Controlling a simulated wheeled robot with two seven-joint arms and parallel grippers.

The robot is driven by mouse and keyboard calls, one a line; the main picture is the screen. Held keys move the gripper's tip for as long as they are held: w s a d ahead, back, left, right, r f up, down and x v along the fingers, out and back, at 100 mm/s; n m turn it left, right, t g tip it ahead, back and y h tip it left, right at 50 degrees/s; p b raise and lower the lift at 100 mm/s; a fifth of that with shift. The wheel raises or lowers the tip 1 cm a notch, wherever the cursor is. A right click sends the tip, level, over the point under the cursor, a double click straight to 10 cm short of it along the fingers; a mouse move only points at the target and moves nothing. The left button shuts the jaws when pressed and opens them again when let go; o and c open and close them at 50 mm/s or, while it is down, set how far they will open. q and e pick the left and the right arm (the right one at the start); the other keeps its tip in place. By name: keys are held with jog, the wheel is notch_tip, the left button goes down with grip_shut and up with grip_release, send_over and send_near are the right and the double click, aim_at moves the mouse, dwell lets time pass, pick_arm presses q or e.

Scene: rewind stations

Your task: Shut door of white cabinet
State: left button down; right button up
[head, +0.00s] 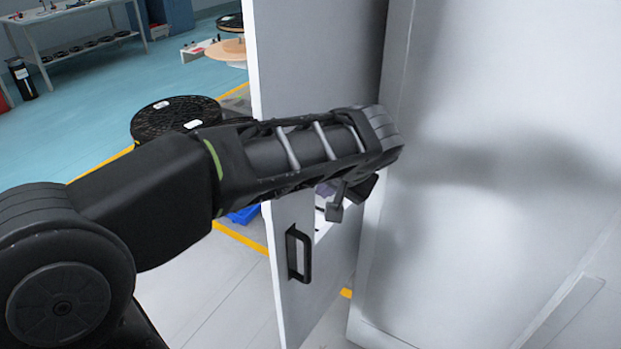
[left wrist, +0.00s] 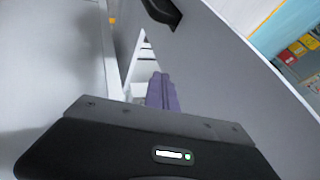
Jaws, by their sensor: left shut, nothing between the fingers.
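The white cabinet (head: 500,215) fills the right of the head view. My left arm reaches across the door. My left gripper (head: 349,199) is shut and empty, close to the gap between door and cabinet; I cannot tell if it touches the door. In the left wrist view, the door (left wrist: 225,60) slants on the right with its handle (left wrist: 162,10) at the top, and the cabinet (left wrist: 45,60) is on the left. My right gripper is out of view.
A round black spool (head: 175,118) stands left of the door, behind my arm. A blue object (head: 243,214) is partly hidden below my arm. A workbench (head: 75,18) stands far back left. Yellow lines cross the floor (head: 215,290), which is clear at the lower left.

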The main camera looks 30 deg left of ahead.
pick_arm(q)
jog(key=shift+a+r+p, duration=0.2)
jog(key=shift+a+p, duration=0.15)
jog(key=shift+a, duration=1.3)
jog(key=shift+a, duration=0.1)
